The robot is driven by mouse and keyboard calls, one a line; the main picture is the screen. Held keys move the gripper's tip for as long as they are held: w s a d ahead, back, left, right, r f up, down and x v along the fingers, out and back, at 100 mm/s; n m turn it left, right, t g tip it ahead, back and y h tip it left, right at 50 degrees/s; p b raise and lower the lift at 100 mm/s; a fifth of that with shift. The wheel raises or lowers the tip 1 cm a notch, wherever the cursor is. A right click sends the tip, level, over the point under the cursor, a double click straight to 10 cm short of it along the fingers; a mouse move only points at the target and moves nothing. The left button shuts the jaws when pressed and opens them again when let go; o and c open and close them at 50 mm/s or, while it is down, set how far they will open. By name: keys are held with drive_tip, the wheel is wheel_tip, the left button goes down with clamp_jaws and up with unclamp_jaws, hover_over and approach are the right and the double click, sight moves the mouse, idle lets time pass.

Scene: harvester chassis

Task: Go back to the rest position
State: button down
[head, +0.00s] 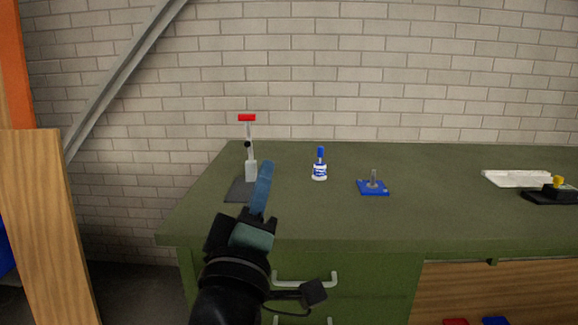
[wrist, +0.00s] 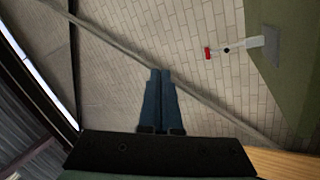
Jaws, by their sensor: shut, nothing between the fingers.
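My gripper (head: 267,168) has blue fingers and points up in the head view, in front of the left part of the green workbench (head: 300,222). In the wrist view my gripper (wrist: 161,73) shows its two fingers side by side, shut with nothing between them. It touches none of the objects on the bench as far as I can see. Behind it stands a press-like tool with a red handle (head: 247,117) on a dark plate (head: 240,190). The red handle also shows in the wrist view (wrist: 208,53).
A white tray (head: 515,178) and a black block with a yellow knob (head: 551,195) are at right. A wooden board (head: 50,220) stands at left.

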drive_tip(key=s+d+r+m+t+y, duration=0.1)
drive_tip(key=s+d+r+m+t, duration=0.15)
drive_tip(key=s+r+m, duration=0.45)
drive_tip(key=s+d+r+m+t+y, duration=0.1)
drive_tip(key=s+r+m+t+y, duration=0.2)
drive_tip(key=s+r, duration=0.7)
wheel_tip(320, 180, up, 25)
drive_tip(key=m+h+p, duration=0.1)
drive_tip(key=p, duration=2.2)
drive_tip(key=shift+w+p, duration=0.15)
drive_tip(key=shift+p, duration=0.2)
